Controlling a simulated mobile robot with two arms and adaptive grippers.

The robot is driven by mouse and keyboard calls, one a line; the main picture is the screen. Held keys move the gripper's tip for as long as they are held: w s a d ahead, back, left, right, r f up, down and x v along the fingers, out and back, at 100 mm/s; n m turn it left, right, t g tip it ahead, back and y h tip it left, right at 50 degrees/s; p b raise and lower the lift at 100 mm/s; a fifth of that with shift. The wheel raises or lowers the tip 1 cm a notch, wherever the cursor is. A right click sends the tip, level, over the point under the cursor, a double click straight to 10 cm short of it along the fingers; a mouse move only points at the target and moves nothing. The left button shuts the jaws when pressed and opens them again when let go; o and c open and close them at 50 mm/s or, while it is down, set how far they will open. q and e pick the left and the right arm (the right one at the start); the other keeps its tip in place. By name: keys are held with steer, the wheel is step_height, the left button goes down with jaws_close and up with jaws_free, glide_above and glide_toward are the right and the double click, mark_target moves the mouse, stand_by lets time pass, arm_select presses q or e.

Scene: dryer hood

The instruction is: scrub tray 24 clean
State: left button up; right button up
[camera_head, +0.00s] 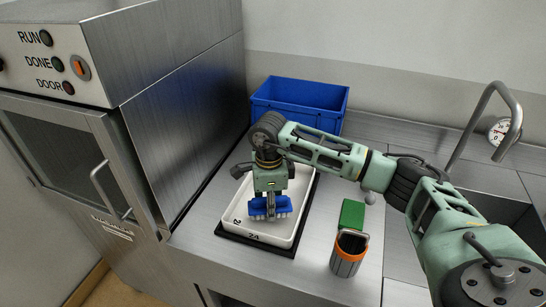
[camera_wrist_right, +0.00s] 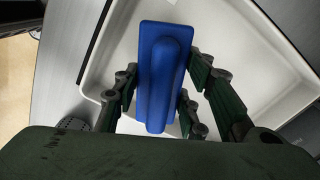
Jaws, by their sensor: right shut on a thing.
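The white tray (camera_head: 258,239) marked 24 lies on a black mat (camera_head: 228,237) on the steel counter, and its pale inside fills much of the right wrist view (camera_wrist_right: 235,50). My right gripper (camera_head: 270,196) reaches down over the tray, shut on a blue brush (camera_head: 267,209). In the right wrist view the brush's blue back and handle (camera_wrist_right: 160,78) sit between the fingers. Its pale bristles point down into the tray; whether they touch the tray floor I cannot tell. I see no clear dirt on the visible tray surface. My left gripper is not in view.
A grey holder with an orange rim (camera_head: 348,251) and a green block (camera_head: 352,214) stand right of the tray. A blue crate (camera_head: 300,97) is behind. The steel machine (camera_head: 75,150), door shut, is left; a sink and tap (camera_head: 484,110) are right.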

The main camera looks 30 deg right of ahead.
steer(key=shift+w+d+r+p, duration=0.15)
steer(key=shift+r+p, duration=0.2)
steer(key=shift+r, duration=0.6)
steer(key=shift+r+p, duration=0.4)
steer(key=shift+r, duration=0.45)
steer(key=shift+r+p, duration=0.35)
steer(key=shift+r, duration=0.4)
